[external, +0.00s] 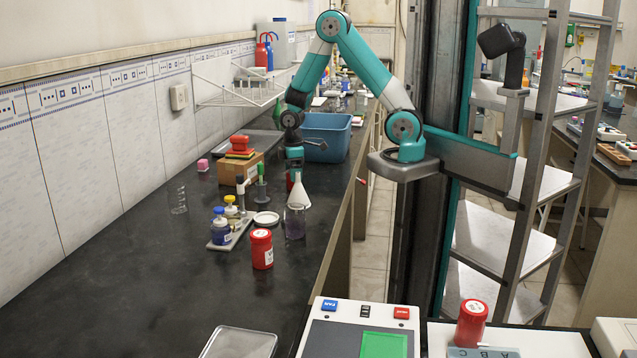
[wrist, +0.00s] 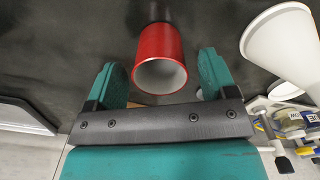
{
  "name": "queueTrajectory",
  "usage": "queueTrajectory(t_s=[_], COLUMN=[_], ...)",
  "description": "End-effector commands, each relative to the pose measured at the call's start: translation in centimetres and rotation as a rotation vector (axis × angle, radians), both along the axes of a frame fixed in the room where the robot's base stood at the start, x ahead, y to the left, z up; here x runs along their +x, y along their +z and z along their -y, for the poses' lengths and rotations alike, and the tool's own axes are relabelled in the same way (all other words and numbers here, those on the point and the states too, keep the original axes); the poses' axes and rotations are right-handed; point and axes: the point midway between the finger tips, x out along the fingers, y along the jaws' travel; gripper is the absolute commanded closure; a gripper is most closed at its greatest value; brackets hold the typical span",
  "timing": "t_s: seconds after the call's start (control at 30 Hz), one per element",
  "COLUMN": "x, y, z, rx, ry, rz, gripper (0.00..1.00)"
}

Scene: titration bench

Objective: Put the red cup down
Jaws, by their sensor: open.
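The red cup (wrist: 150,48) shows in the wrist view with its pale open mouth toward the camera. It lies between the two teal fingers of my gripper (wrist: 161,66), with a visible gap on each side. My gripper is open and not closed on the cup. In the external view my gripper (external: 295,154) points down over the black bench, and a small red part of the cup (external: 290,183) shows just below it. The white funnel partly hides the cup there. Whether the cup's base touches the bench is hard to tell.
A white funnel (external: 301,196) sits over a glass beaker (external: 295,224) close in front. A rack with blue and yellow bottles (external: 221,229) and a red labelled jar (external: 262,250) stand nearer. A blue tub (external: 327,137) is behind. The front left bench is clear.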

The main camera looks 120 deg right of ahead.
Motion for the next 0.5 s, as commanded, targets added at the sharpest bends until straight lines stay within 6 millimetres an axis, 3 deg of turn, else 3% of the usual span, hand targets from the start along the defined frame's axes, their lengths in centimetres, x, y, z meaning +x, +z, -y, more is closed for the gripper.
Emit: queueTrajectory(t_s=[0.2, 0.5], x=[0.1, 0.0], y=[5.1, 8.7], z=[0.0, 0.0], rx=[-0.005, -0.001], ry=[0.000, 0.000], rz=[0.005, 0.001], gripper=[0.22, 0.22])
